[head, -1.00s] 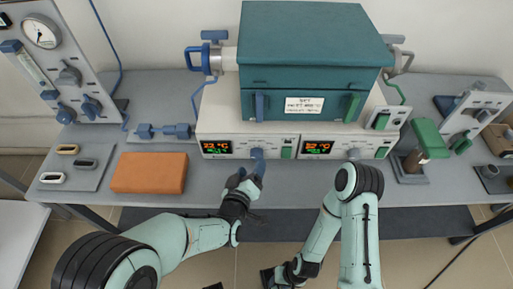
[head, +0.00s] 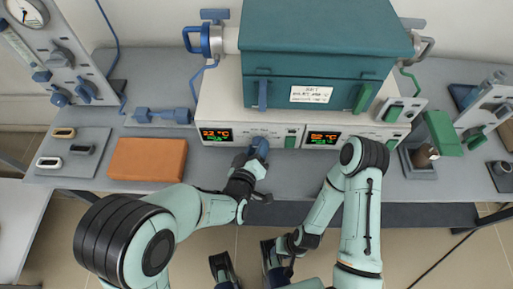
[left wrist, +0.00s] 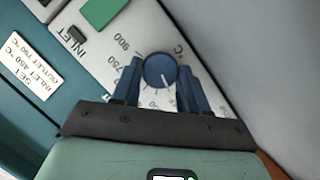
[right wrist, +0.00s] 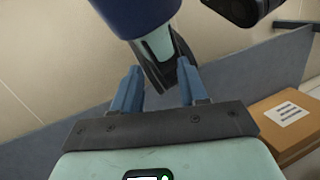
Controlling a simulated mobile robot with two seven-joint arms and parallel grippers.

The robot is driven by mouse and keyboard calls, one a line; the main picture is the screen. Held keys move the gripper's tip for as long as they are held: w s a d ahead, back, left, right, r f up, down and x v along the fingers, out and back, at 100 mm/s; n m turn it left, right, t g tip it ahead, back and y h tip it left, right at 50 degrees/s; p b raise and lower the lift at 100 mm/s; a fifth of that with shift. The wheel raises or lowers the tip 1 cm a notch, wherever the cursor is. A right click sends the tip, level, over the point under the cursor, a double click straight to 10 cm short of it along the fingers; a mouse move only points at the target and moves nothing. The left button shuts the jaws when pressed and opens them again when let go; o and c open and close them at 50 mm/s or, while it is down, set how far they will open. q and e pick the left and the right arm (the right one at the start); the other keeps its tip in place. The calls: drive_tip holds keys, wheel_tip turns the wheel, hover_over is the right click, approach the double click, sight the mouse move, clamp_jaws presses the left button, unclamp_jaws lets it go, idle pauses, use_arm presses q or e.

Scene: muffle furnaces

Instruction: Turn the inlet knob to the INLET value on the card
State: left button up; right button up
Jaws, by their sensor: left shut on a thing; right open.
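The inlet knob (left wrist: 158,71) is a round blue dial with a white pointer line, on a white panel marked INLET with a printed scale. My left gripper (left wrist: 158,88) has one finger on each side of the knob and is shut on it. In the head view my left gripper (head: 258,150) covers the knob at the furnace's front panel. My right gripper (right wrist: 157,90) is open and empty, low before the bench.
The teal furnace (head: 325,40) stands on the white control unit, with an inlet display (head: 216,135) and an outlet display (head: 322,139). An orange block (head: 148,159) lies on the bench at left. A green-topped stand (head: 440,133) is at right.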

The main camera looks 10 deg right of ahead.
use_arm(q)
drive_tip(key=shift+c, duration=0.8)
drive_tip(key=shift+r, duration=0.1)
use_arm(e)
drive_tip(key=shift+r, duration=0.2)
use_arm(q)
drive_tip(key=shift+d+r+m+y+p, duration=0.15)
drive_tip(key=shift+m+y+p, duration=0.55)
drive_tip(key=shift+m+p, duration=0.5)
drive_tip(key=m+y+p, duration=0.1)
drive_tip(key=p, duration=0.1)
drive_tip(key=m+y+p, duration=0.1)
drive_tip(key=m+p, duration=0.1)
drive_tip(key=shift+d+t+y, duration=0.2)
drive_tip(key=shift+t+y, duration=0.1)
drive_tip(key=shift+d+m+y+p, duration=0.1)
drive_tip(key=shift+m+y+p, duration=0.7)
drive_tip(key=shift+m, duration=0.5)
use_arm(e)
wheel_tip(320, 180, up, 7)
drive_tip(key=s, duration=0.1)
drive_tip(key=shift+f+g, duration=0.15)
drive_tip(key=shift+g, duration=0.25)
drive_tip(key=shift+s, duration=0.1)
use_arm(q)
drive_tip(key=o, duration=1.1)
drive_tip(key=shift+c, duration=0.2)
